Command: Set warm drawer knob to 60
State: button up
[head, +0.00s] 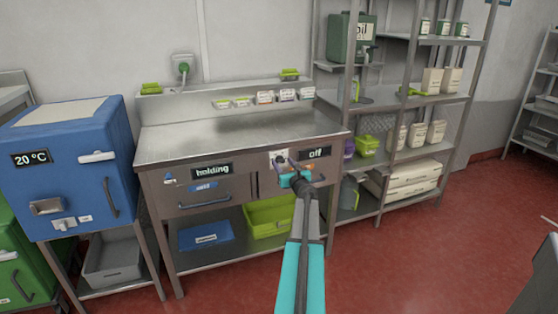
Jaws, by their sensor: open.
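The right drawer (268,186) of the steel counter has a display (316,153) reading "off" and an orange label below it, mostly behind my arm. A white plate with a dark knob (280,158) sits on the counter front left of that display. My gripper (289,166) is open in front of the knob plate, with its cyan wrist just below. The fingertips overlap the plate's lower right part in this view. I cannot tell whether they touch the knob, and its pointer angle is too small to read.
The left drawer (202,195) has a display (212,171) reading "holding". A blue box (67,165) showing "20 °C" stands left. Below the counter are a blue tray (206,235) and a green bin (270,217). A metal shelf rack (383,170) stands right. The red floor is clear at right.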

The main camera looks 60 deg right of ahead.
jog(key=shift+w+d, duration=0.25)
jog(key=shift+w, duration=0.2)
dwell(0.3)
jog(key=c, duration=1)
jog(key=shift+r+m+p, duration=0.3)
jog(key=shift+m+p, duration=0.5)
jog(key=shift+p, duration=0.25)
jog(key=m+p, duration=0.4)
jog(key=shift+s+d, duration=0.1)
jog(key=m+p, duration=0.5)
jog(key=p, duration=0.2)
jog(key=shift+s+d+f+m, duration=0.1)
jog(key=shift+f+m, duration=0.1)
jog(key=shift+m, duration=0.2)
jog(key=o, duration=0.7)
jog(key=shift+f+m, duration=0.2)
jog(key=shift+m, duration=0.1)
jog(key=shift+c, duration=0.2)
jog(key=o, duration=0.4)
